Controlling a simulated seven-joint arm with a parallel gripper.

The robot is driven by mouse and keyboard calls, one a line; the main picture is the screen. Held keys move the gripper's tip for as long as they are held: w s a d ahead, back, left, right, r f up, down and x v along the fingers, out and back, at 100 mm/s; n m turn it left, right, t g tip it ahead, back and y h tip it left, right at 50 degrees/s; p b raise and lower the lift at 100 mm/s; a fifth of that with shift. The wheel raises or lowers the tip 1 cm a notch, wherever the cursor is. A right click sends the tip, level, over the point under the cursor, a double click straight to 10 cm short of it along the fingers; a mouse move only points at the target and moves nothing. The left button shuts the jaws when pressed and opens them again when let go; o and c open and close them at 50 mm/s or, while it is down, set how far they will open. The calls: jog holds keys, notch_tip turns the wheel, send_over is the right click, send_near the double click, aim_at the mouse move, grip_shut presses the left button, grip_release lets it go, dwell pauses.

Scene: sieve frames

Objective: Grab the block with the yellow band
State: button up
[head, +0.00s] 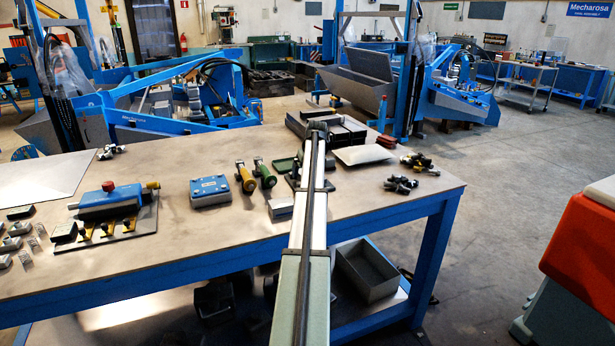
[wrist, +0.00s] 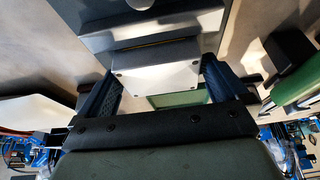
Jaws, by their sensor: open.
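In the wrist view a grey block (wrist: 155,77) with a pale, flat near face and small dark screw dots lies between the two dark blue fingers of my gripper (wrist: 160,68). A thin yellowish line runs along the far top edge of that face; I cannot tell whether it is the whole band. The gripper is open, with a finger on either side of the block. Whether a finger touches it is unclear. In the head view my arm reaches over the workbench (head: 225,250) and hides the block and the fingertips.
Dark trays (head: 345,130) and a white plate (head: 362,155) lie near my arm's far end. A blue box (head: 210,190), yellow tool (head: 245,178) and green tool (head: 265,174) stand left. Loose dark parts (head: 400,184) lie right.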

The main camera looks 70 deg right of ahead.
jog(key=shift+w+d+f, duration=0.1)
jog(key=shift+f, duration=0.35)
jog(key=shift+c, duration=0.3)
jog(key=shift+r, duration=0.1)
jog(key=c, duration=1.1)
